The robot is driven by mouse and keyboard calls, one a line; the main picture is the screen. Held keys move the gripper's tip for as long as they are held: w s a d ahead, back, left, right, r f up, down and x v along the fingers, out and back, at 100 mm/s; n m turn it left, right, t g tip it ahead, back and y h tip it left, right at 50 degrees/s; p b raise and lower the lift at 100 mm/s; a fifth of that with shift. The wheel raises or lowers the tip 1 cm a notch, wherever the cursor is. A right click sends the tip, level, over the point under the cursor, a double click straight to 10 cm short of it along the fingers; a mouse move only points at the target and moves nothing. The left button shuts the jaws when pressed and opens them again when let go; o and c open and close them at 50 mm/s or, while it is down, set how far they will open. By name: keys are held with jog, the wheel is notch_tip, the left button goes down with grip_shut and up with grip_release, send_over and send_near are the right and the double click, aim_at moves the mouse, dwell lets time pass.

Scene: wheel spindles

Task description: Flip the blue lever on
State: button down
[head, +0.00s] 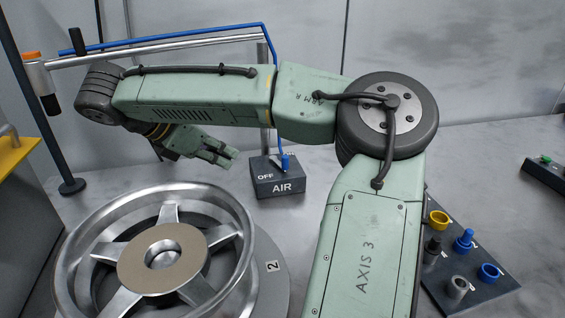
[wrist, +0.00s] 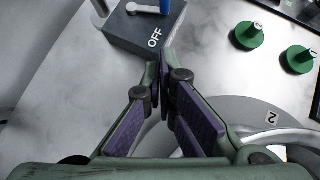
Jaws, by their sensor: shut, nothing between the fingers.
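The blue lever (head: 286,163) stands on top of a dark box marked AIR (head: 281,186), behind the wheel in the head view. OFF is printed on the box's left side and a partly covered label shows behind the lever. I cannot tell for sure which setting it is in. In the wrist view the lever's blue handle (wrist: 166,6) is cut by the top edge, above the OFF lettering on the box (wrist: 128,30). My gripper (head: 227,157) is shut and empty, left of the box in the head view. In the wrist view its fingertips (wrist: 160,68) point toward the box, apart from the lever.
A silver wheel (head: 80,245) lies on a round base marked 2 in front of the box. A dark tray (head: 470,295) with small coloured parts lies at right. A grey post (head: 265,100) stands behind. Two green knobs (wrist: 249,35) show in the wrist view.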

jog(key=shift+s, duration=0.2)
jog(key=x, duration=1)
jog(key=shift+d, duration=0.3)
jog(key=shift+w+d+r+p, duration=0.15)
jog(key=shift+w+d+p, duration=0.35)
jog(key=shift+w+d, duration=0.7)
jog(key=shift+d, duration=0.2)
jog(key=shift+d, duration=0.1)
jog(key=shift+d, duration=0.15)
jog(key=shift+n+t+y, duration=0.3)
jog(key=shift+n, duration=0.4)
